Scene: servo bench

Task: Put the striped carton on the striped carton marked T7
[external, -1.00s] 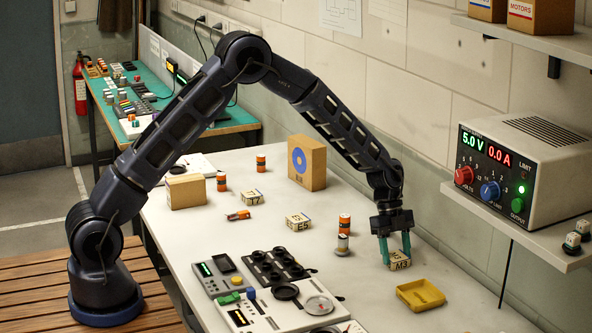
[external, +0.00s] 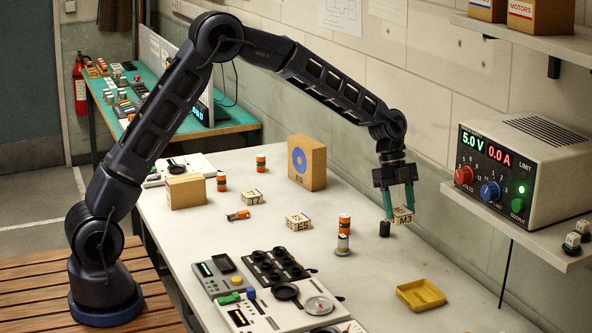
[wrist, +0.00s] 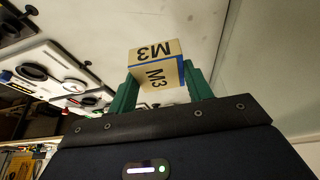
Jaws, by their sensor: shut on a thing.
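My gripper (external: 400,210) is shut on a small cream carton marked M3 (external: 403,218), held above the bench at the right. In the wrist view the M3 carton (wrist: 158,72) sits between the green fingers (wrist: 160,82), with a dark blue stripe along its edge. The carton marked T7 (external: 252,195) rests on the bench farther back and left; its top looks clear. Another similar carton, marked E5 (external: 299,222), stands between T7 and my gripper.
A dark cylinder (external: 385,229) stands just below my gripper. A yellow tray (external: 420,295) is in front.

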